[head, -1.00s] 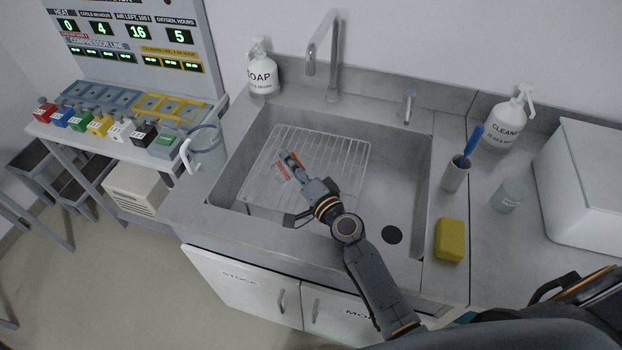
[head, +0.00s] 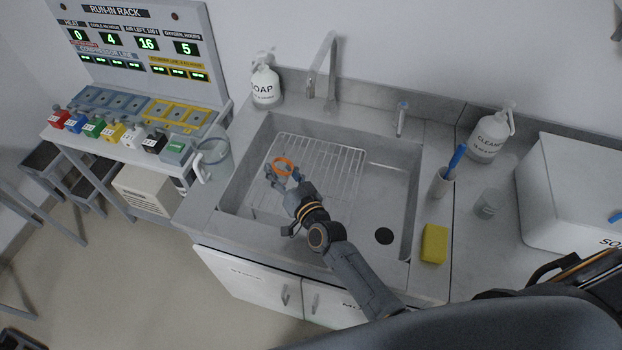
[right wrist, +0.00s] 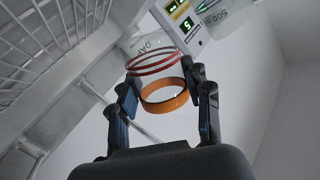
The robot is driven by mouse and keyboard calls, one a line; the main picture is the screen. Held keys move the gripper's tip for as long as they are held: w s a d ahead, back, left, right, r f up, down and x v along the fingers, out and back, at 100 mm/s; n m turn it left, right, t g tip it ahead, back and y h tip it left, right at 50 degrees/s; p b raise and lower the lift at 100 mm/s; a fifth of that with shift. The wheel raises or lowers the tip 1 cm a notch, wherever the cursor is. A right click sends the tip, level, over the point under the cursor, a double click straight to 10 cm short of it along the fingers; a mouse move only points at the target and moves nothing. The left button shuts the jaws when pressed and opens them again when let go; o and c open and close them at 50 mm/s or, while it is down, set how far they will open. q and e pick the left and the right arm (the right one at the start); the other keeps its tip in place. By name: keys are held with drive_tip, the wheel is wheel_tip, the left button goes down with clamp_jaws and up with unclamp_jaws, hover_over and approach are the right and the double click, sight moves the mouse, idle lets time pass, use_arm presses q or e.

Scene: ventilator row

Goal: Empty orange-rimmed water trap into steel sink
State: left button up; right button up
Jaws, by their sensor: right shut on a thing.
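The water trap's orange rim (head: 283,160) shows as a ring at my right gripper (head: 280,175), above the wire rack in the steel sink (head: 385,185). In the right wrist view, the orange rim (right wrist: 164,106) lies between the two fingers of my right gripper (right wrist: 165,95), which is shut on the trap. Red bands ring the clear part of the trap beyond the rim. The trap's inside and any water in it cannot be made out. My left gripper is not in view.
A wire rack (head: 320,165) lies in the sink's left part, with a dark drain (head: 384,236) at right. The tap (head: 325,70) and soap bottle (head: 265,86) stand behind. A clear jug (head: 214,160) is left; a yellow sponge (head: 434,243) is right.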

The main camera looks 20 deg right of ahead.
drive_tip(key=a+r+n+p, duration=0.1)
drive_tip(key=a+n+p, duration=0.1)
drive_tip(key=shift+s+r+p, duration=0.15)
drive_tip(key=shift+r+p, duration=0.2)
drive_tip(key=shift+r, duration=0.05)
drive_tip(key=shift+s+a+f+n+h, duration=0.1)
drive_tip(key=shift+a+f+n+h, duration=0.15)
drive_tip(key=shift+a+n, duration=0.25)
drive_tip(key=shift+a+f+n+h, duration=0.15)
drive_tip(key=shift+a+f+n, duration=0.1)
drive_tip(key=shift+n, duration=0.45)
